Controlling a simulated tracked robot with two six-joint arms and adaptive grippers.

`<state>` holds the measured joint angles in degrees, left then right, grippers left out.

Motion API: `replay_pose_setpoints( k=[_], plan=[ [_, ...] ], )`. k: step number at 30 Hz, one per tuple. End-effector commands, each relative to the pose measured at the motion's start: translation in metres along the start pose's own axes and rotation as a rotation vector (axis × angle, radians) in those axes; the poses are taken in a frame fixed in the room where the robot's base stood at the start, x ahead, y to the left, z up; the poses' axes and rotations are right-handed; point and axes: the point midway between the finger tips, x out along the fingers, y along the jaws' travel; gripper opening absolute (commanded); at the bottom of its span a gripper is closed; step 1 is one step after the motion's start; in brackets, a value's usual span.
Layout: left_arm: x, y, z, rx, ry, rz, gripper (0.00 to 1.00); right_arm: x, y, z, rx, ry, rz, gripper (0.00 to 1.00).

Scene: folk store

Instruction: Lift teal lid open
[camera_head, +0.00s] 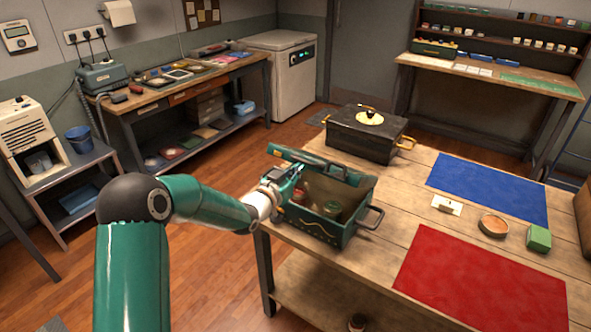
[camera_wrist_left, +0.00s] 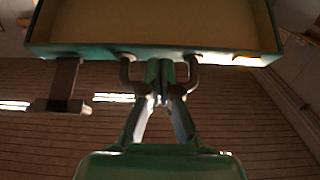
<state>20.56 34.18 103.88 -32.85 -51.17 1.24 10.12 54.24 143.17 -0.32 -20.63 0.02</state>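The teal lid (camera_head: 325,166) stands raised above the teal box (camera_head: 318,231), which is open, with several jars partly visible inside. My left gripper (camera_head: 298,172) is at the lid's left side, above the box's near left part. In the left wrist view, the fingers (camera_wrist_left: 160,90) are close together between the two brackets of a dark handle (camera_wrist_left: 127,72), and they appear shut on that handle. The lid's teal rim (camera_wrist_left: 222,56) and tan inner face fill the top of this view. The finger contact is partly hidden. My right gripper is not in view.
A black chest (camera_head: 362,138) with brass handles stands behind the box.

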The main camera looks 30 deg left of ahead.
Motion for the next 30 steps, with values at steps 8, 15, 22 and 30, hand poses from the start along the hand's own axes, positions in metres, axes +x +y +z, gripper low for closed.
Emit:
replay_pose_setpoints(
  k=[8,15,22,30],
  plan=[
    [0.009,0.0,-0.016,0.0,0.003,0.001,0.0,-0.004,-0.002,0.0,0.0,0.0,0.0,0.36],
    [0.013,0.0,-0.021,0.0,0.0,0.0,0.0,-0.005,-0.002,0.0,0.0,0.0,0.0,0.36],
    [0.013,0.0,-0.021,0.0,0.0,0.0,0.0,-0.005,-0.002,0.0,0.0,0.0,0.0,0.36],
    [0.013,0.0,-0.02,0.0,0.0,0.0,0.0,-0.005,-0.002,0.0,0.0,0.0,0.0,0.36]
  ],
)
